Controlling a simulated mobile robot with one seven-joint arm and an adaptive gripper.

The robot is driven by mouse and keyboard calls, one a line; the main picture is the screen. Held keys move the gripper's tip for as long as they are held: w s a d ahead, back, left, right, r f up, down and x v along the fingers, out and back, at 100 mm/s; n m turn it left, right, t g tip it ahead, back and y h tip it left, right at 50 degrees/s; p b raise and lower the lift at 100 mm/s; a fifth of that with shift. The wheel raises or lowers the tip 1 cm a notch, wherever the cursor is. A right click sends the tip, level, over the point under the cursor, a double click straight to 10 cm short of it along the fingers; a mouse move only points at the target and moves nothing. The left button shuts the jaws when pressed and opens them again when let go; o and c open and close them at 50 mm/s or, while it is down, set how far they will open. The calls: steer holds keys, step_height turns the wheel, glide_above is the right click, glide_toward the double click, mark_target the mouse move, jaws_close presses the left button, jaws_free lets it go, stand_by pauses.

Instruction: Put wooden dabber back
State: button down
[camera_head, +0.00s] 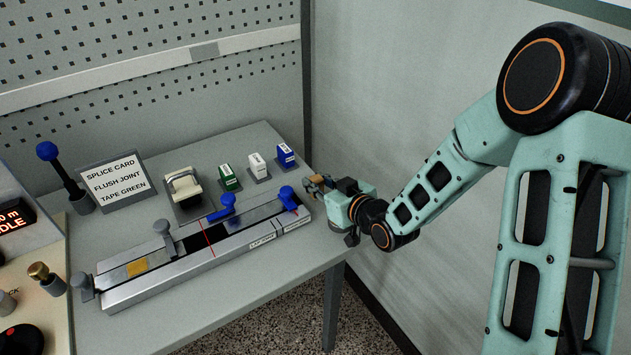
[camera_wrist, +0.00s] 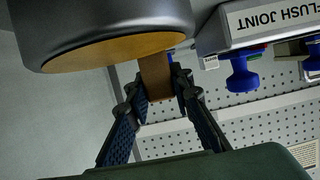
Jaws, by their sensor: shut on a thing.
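My gripper (camera_head: 318,187) is at the right end of the splicing block, by the table's right edge. In the wrist view its two fingers (camera_wrist: 155,92) are shut on the brown wooden dabber (camera_wrist: 156,76). A small brown part of the dabber (camera_head: 319,180) shows between the fingers in the head view. In the wrist view the dabber's upper end meets the tan face of a large grey round body (camera_wrist: 110,25). I cannot tell whether they are joined or only overlap. The dabber's far end is hidden.
The long metal splicing block (camera_head: 190,267) with blue and grey knobs lies left of my gripper. Behind it stand a tape dispenser (camera_head: 184,190), small green, white and blue boxes, and a splice card (camera_head: 116,178). A wall (camera_head: 420,70) is close on the right.

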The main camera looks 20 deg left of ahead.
steer(key=shift+f, duration=0.2)
steer(key=c, duration=1.7)
jaws_free()
steer(key=shift+r, duration=0.1)
steer(key=shift+r, duration=0.2)
steer(key=p+v, duration=0.1)
steer(key=v, duration=0.9)
steer(key=shift+r, duration=0.2)
steer(key=shift+f+p+v, duration=0.2)
steer(key=shift+p+v, duration=0.75)
steer(key=shift+p, duration=0.55)
